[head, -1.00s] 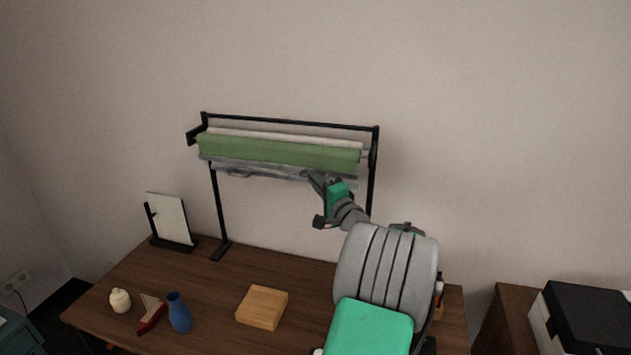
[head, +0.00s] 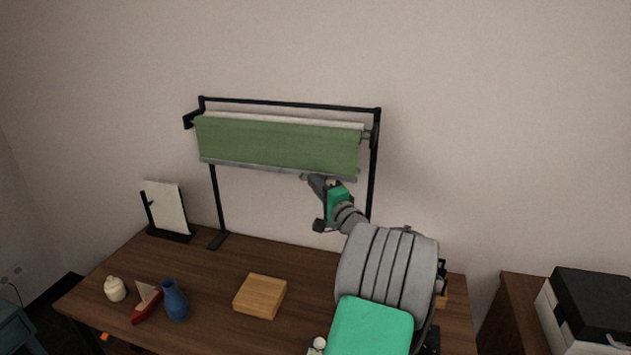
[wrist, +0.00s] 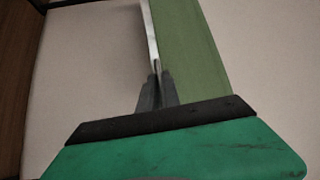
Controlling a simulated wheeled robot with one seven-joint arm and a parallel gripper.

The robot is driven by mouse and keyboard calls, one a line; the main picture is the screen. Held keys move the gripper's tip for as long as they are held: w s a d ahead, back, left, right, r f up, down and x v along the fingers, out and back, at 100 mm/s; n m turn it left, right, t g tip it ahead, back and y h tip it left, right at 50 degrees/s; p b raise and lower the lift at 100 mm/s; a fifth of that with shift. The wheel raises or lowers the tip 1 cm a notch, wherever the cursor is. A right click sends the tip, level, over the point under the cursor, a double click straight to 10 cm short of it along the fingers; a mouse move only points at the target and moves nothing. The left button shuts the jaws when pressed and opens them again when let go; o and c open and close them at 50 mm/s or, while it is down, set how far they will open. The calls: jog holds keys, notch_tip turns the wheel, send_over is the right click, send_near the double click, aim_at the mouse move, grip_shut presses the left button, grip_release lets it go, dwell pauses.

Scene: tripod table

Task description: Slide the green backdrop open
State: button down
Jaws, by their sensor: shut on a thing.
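The green backdrop (head: 275,143) hangs partly unrolled from a roller on a black stand at the back of the table. A grey bar (head: 235,166) runs along its lower edge. My gripper (head: 311,179) is at this bar, right of its middle. In the wrist view, my gripper (wrist: 156,80) has its fingers shut on the pale bar (wrist: 152,40), with the green cloth (wrist: 190,50) beside it. The exact contact is small and partly hidden by the fingers.
The black stand (head: 218,200) rises from the wooden table (head: 225,265). A wooden block (head: 261,296), a blue vase (head: 174,300), a toy boat (head: 147,303), a cream jar (head: 115,289) and a white panel (head: 166,208) stand on it. Open space lies below the bar.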

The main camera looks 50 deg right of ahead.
notch_tip(320, 180, down, 3)
jog(key=shift+r+b, duration=0.15)
jog(key=shift+b, duration=0.25)
jog(key=c, duration=1.6)
grip_release()
jog(key=shift+o, duration=0.2)
jog(key=r+b+v, duration=0.1)
jog(key=v, duration=0.6)
jog(key=shift+s+f+b, duration=0.35)
jog(key=shift+f, duration=0.15)
jog(key=shift+a, duration=0.2)
jog(key=shift+c, duration=0.2)
